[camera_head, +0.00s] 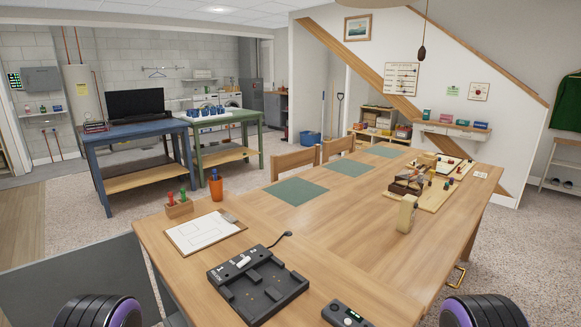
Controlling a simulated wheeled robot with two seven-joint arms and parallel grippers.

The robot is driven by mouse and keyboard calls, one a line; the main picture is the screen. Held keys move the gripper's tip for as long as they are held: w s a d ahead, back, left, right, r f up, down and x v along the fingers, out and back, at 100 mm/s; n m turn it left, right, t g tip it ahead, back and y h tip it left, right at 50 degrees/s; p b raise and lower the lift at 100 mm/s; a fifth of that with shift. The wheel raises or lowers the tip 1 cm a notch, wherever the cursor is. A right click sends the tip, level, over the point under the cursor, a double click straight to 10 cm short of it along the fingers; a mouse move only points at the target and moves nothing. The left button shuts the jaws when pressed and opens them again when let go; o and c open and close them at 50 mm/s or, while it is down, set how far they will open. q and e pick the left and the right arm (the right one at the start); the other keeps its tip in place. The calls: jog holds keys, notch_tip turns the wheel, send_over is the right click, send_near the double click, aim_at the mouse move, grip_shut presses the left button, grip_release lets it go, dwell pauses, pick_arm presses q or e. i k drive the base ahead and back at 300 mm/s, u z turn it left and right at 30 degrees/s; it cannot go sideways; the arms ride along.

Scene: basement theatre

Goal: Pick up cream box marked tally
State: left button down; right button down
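An upright cream box-like block (406,214) stands on the wooden table (330,235), right of the middle and near the table's right side. Any marking on it is too small to read, so I cannot tell whether it says tally. Only dark rounded parts of my arms with purple rings show at the bottom left and bottom right corners. Neither gripper's fingers are in view, and nothing is seen touching the cream block.
Green mats (297,191) lie behind. Boards with small pieces (430,195) lie beyond the cream block. Wood around the block's left is clear.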

aim_at(407, 212)
jog(key=u, duration=0.05)
jog(key=k, duration=0.5)
jog(key=z, duration=2.5)
jog(key=i, duration=3.45)
jog(key=u, duration=4.4)
